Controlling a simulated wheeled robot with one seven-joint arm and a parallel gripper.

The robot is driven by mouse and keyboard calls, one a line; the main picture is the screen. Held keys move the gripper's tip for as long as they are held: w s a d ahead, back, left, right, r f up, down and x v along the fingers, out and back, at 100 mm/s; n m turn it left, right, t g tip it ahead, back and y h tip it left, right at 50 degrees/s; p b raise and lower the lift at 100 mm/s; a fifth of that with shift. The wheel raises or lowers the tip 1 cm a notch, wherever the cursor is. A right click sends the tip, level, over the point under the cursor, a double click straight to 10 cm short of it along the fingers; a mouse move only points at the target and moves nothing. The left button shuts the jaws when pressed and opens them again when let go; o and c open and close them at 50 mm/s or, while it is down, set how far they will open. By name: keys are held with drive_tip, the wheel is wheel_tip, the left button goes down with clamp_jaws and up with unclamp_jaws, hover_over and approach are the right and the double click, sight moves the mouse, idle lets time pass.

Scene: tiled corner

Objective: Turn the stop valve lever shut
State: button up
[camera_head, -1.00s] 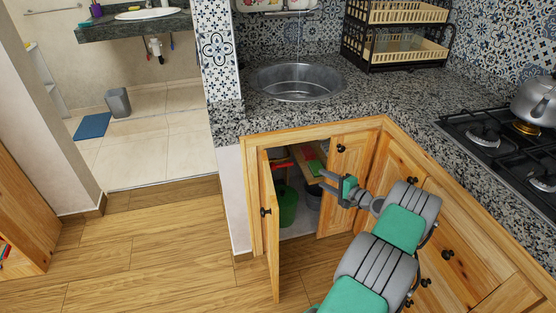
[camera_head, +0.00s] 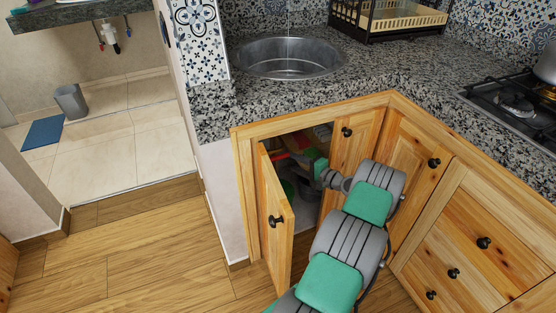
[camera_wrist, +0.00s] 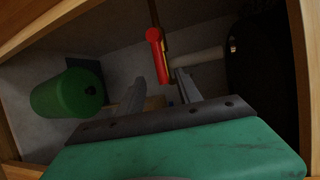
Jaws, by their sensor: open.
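The stop valve's red lever (camera_wrist: 157,54) shows in the wrist view at top centre, its near end pointing down the picture. It hangs from a brownish metal part whose details are dark. A red piece, likely the same lever (camera_head: 283,157), shows through the cabinet opening in the head view. My gripper (camera_wrist: 160,77) is open and empty inside the corner cabinet. Its two fingers stand to the left and right of the lever's lower end in the wrist view; I cannot tell whether the lever is between them in depth. My gripper (camera_head: 304,158) is partly hidden in the head view.
The left cabinet door (camera_head: 276,215) stands open beside my arm; the right door (camera_head: 354,145) also borders the opening. A green cylinder (camera_wrist: 68,94) is at left in the wrist view. A pale pipe (camera_wrist: 200,57) runs right of the lever, towards a large dark shape (camera_wrist: 262,65).

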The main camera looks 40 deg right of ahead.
sight(282, 157)
drive_tip(key=b+x, duration=0.1)
drive_tip(key=x, duration=0.6)
drive_tip(key=shift+a, duration=0.15)
drive_tip(key=shift+w, duration=0.4)
clamp_jaws()
drive_tip(key=shift+s+f, duration=0.1)
idle(0.7)
